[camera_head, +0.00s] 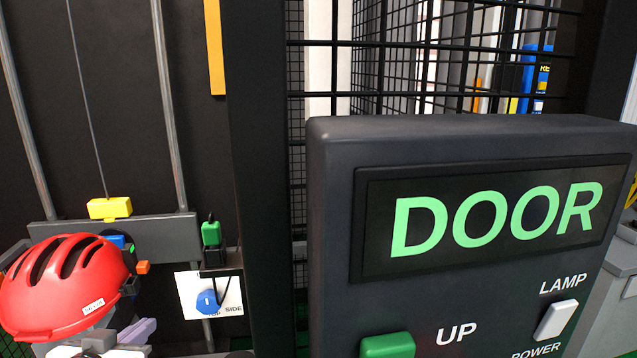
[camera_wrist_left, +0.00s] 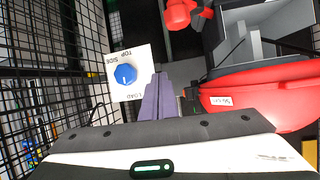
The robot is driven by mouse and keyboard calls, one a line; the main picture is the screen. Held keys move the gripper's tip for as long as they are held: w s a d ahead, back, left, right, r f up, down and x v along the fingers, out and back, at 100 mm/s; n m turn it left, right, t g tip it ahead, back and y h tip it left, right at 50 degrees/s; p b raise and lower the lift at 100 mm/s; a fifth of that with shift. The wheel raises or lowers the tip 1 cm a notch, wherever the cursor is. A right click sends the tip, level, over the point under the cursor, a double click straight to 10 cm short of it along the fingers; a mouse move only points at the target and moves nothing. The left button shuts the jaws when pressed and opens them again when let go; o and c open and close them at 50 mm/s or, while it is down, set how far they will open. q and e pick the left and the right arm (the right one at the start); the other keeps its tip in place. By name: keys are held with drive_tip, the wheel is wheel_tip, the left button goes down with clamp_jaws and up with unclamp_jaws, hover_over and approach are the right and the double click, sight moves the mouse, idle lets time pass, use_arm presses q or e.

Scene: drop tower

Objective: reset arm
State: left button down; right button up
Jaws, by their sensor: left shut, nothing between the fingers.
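My left gripper (camera_head: 138,333) shows low at the left of the head view, beside the red helmet (camera_head: 62,285). Its purple fingers are together and empty in the left wrist view (camera_wrist_left: 158,98). There they lie just right of a white plate (camera_wrist_left: 140,62) with a blue knob (camera_wrist_left: 125,73) and the words TOP, SIDE and LOAD. In the head view the blue knob (camera_head: 208,302) is right of the gripper, with part of its plate hidden. I cannot tell whether the fingers touch anything. My right gripper is in neither view.
A dark control box (camera_head: 335,250) fills the right front, with a lit DOOR display (camera_head: 490,222), a green UP button (camera_head: 388,345) and a white LAMP switch (camera_head: 556,319). Black wire mesh (camera_head: 425,60) stands behind it. A carriage with a yellow block (camera_head: 110,208) sits between grey rails.

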use_arm(q)
drive_tip(key=s+d+f+m+g+h, duration=0.1)
drive_tip(key=s+d+f, duration=0.3)
drive_tip(key=f, duration=0.5)
drive_tip(key=s+d+f+m+g+h, duration=0.15)
drive_tip(key=s+d+f, duration=0.3)
drive_tip(key=f, duration=0.45)
drive_tip(key=s+d+f+g, duration=0.1)
drive_tip(key=s+d+f, duration=0.3)
drive_tip(key=s+f, duration=0.2)
drive_tip(key=s+d+f+g+h, duration=0.1)
drive_tip(key=s+d+f, duration=0.3)
drive_tip(key=s, duration=0.5)
wheel_tip(320, 180, down, 2)
drive_tip(key=shift+f, duration=0.2)
